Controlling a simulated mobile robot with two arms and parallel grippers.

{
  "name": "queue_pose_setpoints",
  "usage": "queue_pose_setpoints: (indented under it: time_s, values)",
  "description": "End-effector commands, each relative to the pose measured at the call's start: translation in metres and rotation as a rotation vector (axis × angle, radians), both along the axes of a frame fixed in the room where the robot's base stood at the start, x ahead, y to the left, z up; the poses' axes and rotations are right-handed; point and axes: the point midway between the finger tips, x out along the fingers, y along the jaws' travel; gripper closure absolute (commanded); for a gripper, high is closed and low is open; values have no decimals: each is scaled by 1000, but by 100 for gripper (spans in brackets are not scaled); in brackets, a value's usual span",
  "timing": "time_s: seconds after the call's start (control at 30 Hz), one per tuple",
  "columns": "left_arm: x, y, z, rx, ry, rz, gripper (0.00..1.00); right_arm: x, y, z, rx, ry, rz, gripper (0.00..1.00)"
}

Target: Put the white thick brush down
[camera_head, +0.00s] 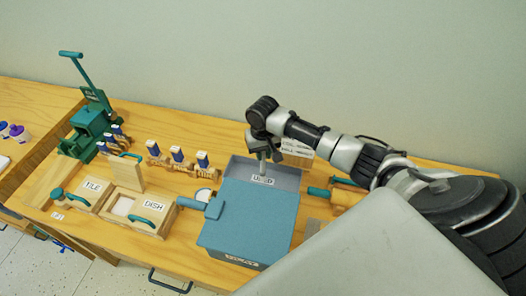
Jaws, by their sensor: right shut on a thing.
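My right gripper (260,146) reaches in from the right and points down over the open back part of a blue-grey box (250,215). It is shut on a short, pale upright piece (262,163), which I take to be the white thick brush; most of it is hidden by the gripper. Its lower end is just above or inside the open part, behind the label "USED"; I cannot tell whether it touches the box. My left gripper is not in view.
Left of the box stand wooden boxes labelled "DISH" (153,226) and "TILE" (92,186) with teal handles. Several blue-and-white-topped pieces (178,155) stand behind. A green lever press (90,125) is at the far left. A wooden roller-like thing (347,198) lies right.

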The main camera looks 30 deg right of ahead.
Motion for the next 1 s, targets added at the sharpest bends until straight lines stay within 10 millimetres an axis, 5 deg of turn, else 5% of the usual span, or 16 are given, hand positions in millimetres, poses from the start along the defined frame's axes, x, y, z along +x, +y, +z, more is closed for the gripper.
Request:
queue_pose_setpoints:
  time_s: [0.17, 0.2, 0.37, 0.73, 1.0]
  values:
    - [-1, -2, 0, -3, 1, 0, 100, 0, 0, -2, 0, 1, -1, 100]
    - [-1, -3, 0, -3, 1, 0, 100, 0, 0, -3, 0, 0, -1, 81]
    - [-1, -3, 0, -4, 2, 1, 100, 0, 0, -3, 0, 0, -1, 57]
    - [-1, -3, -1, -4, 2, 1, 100, 1, 0, 5, -1, -2, 0, 57]
    - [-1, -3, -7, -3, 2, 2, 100, 1, 0, 55, 0, -5, 1, 57]
